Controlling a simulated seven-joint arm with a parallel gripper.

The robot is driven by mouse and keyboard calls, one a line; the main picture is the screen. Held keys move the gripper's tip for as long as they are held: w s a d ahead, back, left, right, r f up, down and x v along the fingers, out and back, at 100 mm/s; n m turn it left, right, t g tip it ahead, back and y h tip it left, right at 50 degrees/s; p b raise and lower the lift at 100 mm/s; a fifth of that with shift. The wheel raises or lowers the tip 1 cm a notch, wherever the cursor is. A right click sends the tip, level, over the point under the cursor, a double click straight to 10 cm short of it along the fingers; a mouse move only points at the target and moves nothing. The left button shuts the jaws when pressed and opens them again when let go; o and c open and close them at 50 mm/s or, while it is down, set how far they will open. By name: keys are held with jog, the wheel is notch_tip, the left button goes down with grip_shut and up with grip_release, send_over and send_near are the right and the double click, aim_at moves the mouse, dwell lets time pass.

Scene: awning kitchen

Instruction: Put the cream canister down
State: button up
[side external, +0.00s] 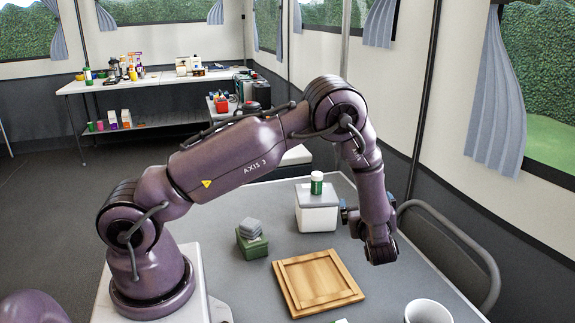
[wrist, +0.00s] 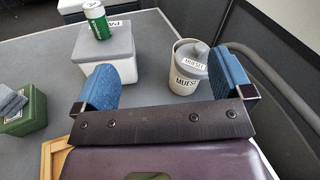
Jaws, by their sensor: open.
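The cream canister (wrist: 186,80) has a grey knobbed lid and a MUESLI label.
A white box (side external: 317,217) with a grey lid carries a green jar (side external: 317,182), left of the canister in the wrist view. A wooden board (side external: 316,282), a green box (side external: 251,243) and a white mug (side external: 428,312) are on the table (side external: 225,215). A chair (side external: 470,245) stands at the right edge.

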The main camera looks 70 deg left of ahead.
jog(key=s+d+r+n+g+h, duration=0.1)
jog(key=s+r+n+g+h, duration=0.55)
jog(key=s+r+n, duration=0.65)
jog(key=s+d+r+n+t+h, duration=0.6)
jog(key=s+d+r+h, duration=0.2)
jog(key=s+d, duration=0.4)
jog(key=shift+d+r+n+h, duration=0.15)
jog(key=shift+d+n+h, duration=0.2)
jog(key=shift+h, duration=0.4)
jog(key=shift+s, duration=0.1)
